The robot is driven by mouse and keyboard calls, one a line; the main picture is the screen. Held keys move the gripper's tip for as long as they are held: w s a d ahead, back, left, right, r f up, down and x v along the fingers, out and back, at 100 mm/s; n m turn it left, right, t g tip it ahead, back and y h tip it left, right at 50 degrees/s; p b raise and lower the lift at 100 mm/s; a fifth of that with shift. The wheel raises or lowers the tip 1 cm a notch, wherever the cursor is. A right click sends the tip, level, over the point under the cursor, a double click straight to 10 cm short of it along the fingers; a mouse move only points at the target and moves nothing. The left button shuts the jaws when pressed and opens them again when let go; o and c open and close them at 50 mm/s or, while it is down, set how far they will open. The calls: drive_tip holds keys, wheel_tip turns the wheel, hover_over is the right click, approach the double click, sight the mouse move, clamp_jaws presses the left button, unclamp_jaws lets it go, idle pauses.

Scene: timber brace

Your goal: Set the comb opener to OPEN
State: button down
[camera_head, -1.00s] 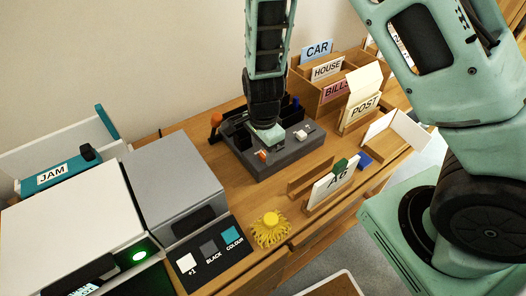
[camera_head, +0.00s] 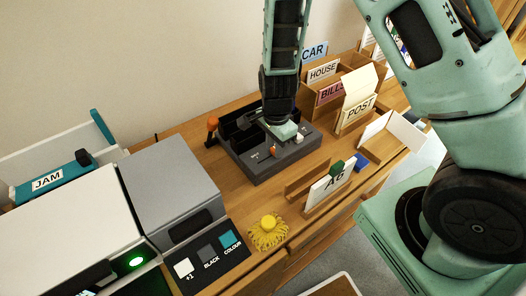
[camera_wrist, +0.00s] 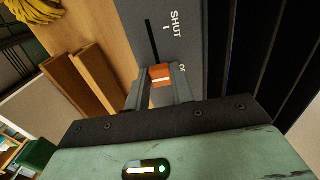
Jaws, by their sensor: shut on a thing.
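The comb opener is a slider with an orange knob (camera_wrist: 161,76) on top of a dark grey machine (camera_head: 258,173). In the wrist view its slot runs up from the knob towards the word SHUT (camera_wrist: 174,24). The knob sits at the lower end of the visible slot, beside a second label partly hidden by a finger; only its first letters show. My gripper (camera_wrist: 160,90) is shut on the knob, with one finger on each side. In the head view the orange knob (camera_head: 272,151) shows just below my gripper.
An orange-tipped lever (camera_head: 212,124) stands at the machine's left and a small white part at its right. A card holder (camera_head: 328,188), a yellow coil (camera_head: 268,235) and a grey printer-like box (camera_head: 170,175) stand nearby. Letter trays are behind right.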

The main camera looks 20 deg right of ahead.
drive_tip(key=shift+w+d, duration=0.15)
drive_tip(key=shift+d, duration=0.6)
drive_tip(key=c, duration=1.2)
unclamp_jaws()
drive_tip(key=shift+r, duration=0.15)
drive_tip(key=shift+r, duration=0.3)
wheel_tip(320, 180, up, 17)
drive_tip(key=p, duration=0.2)
drive_tip(key=shift+f+p, duration=0.2)
drive_tip(key=shift+p, duration=0.1)
